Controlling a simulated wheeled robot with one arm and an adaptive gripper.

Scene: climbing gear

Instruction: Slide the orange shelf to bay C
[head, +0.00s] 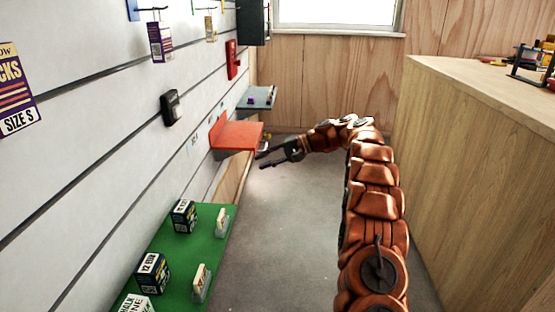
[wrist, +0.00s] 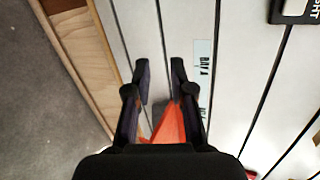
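The orange shelf (head: 237,135) is mounted on the grooved white wall in the head view, between a green shelf nearer me and a grey shelf farther back. My gripper (head: 260,159) is at its right front corner, pointing left toward the wall, with its two fingers apart. In the wrist view the fingers of my gripper (wrist: 160,70) are spread, and part of the orange shelf (wrist: 171,124) shows between them, lower down. I cannot tell whether they touch it. A pale label (wrist: 203,60) reading "BAY A" is on the wall beside the fingers. No bay C label is readable.
The green shelf (head: 214,247) holds several boxes and tags. The grey shelf (head: 262,97) carries a small purple item. A black holder (head: 171,106) and a red item (head: 232,60) hang on the wall. A wooden counter (head: 470,150) stands right; grey floor (head: 290,240) lies between.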

